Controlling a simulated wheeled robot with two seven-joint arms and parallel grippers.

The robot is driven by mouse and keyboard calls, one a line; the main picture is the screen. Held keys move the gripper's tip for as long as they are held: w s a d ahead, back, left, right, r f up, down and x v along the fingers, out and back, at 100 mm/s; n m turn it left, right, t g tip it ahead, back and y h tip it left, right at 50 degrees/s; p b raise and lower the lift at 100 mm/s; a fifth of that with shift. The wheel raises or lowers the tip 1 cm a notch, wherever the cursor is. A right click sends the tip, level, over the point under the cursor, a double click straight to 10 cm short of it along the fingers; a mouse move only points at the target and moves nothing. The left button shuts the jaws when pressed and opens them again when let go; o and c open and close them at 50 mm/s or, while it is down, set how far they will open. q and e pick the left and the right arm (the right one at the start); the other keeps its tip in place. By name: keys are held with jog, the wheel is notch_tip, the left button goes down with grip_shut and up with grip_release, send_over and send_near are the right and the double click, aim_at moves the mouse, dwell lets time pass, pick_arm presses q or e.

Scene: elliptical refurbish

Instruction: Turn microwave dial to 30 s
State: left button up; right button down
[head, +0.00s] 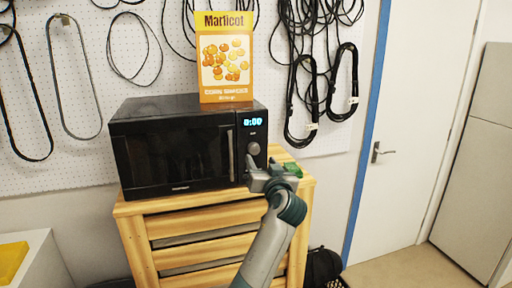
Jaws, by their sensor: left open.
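The black microwave (165,150) stands on a wooden drawer cabinet, its door shut. Its lit display (253,122) appears to read 0:00. The round grey dial (254,148) sits below the display, right of the door handle. My left gripper (252,169) is open just below the dial, in front of the control panel, with its fingers pointing toward the microwave. I cannot tell whether a fingertip touches the dial. The gripper hides the lower part of the panel. My right gripper is not in view.
A yellow Marlicot box (225,60) stands upright on the microwave. A green item (293,170) lies on the right part of the wooden cabinet (160,232), partly behind my gripper. Cables hang on the pegboard behind. A white door (410,120) is at right.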

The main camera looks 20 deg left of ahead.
aim_at(255, 150)
pick_arm(q)
jog(key=p+x, duration=0.2)
jog(key=x, duration=0.4)
jog(key=shift+w+a+r+p, duration=0.1)
jog(key=shift+w+r+p, duration=0.1)
jog(key=shift+p, duration=0.1)
jog(key=shift+w+a+f, duration=0.2)
jog(key=shift+w+a, duration=0.2)
jog(key=shift+w, duration=0.2)
jog(key=shift+c, duration=0.6)
jog(key=c, duration=0.9)
